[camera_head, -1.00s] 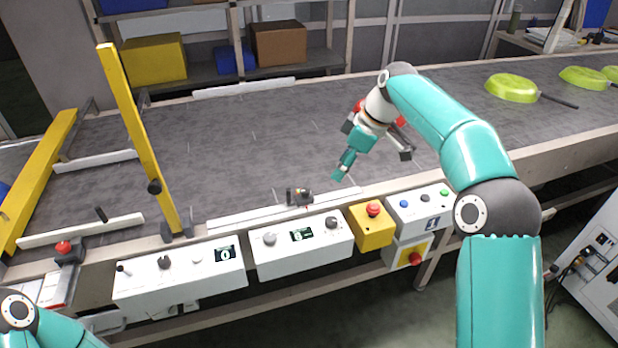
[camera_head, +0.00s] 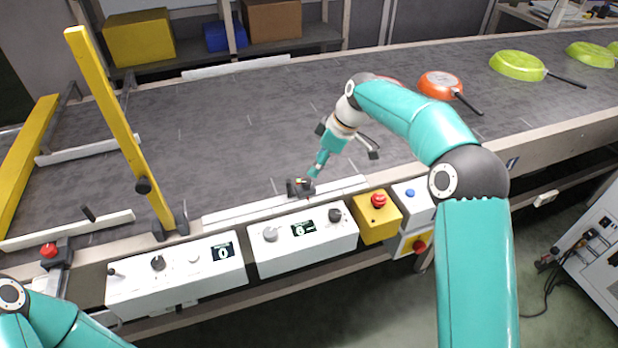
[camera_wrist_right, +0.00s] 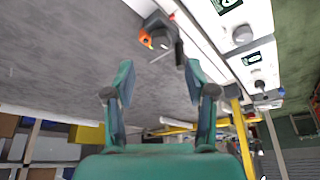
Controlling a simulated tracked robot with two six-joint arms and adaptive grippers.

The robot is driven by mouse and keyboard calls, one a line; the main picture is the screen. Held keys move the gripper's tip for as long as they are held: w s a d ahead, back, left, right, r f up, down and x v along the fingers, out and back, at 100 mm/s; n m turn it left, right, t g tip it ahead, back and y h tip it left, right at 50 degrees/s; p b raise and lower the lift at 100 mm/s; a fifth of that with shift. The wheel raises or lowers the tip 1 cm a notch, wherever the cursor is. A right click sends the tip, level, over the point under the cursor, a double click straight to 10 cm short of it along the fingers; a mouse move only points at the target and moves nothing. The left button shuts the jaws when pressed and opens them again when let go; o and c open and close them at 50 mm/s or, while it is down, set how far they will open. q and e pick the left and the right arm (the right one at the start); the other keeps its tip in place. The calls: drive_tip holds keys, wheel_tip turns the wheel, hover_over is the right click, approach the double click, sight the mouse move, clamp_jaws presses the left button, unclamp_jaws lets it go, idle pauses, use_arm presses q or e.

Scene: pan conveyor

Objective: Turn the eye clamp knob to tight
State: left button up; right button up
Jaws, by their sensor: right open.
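The eye clamp (camera_head: 300,188) is a small black device on the near rail of the conveyor. In the right wrist view it (camera_wrist_right: 157,24) shows near the top with an orange part and a thin grey stem. The knob's setting is too small to read. My right gripper (camera_head: 314,172) reaches down from the right, with its fingertips close above the clamp. In the right wrist view its two teal fingers (camera_wrist_right: 157,75) are apart with nothing between them, and the clamp lies beyond the tips. My left gripper is out of view; only part of my left arm shows at lower left.
Control boxes (camera_head: 176,272) with knobs and displays line the conveyor's front. A yellow box with a red button (camera_head: 377,219) stands right of them. A yellow post (camera_head: 122,130) rises at left. An orange pan (camera_head: 440,84) and green pans (camera_head: 518,65) lie on the belt (camera_head: 230,120) at right.

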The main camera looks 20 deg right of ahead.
sight(307, 181)
drive_tip(key=x, duration=0.7)
drive_tip(key=shift+f, duration=0.2)
drive_tip(key=shift+c, duration=0.3)
clamp_jaws()
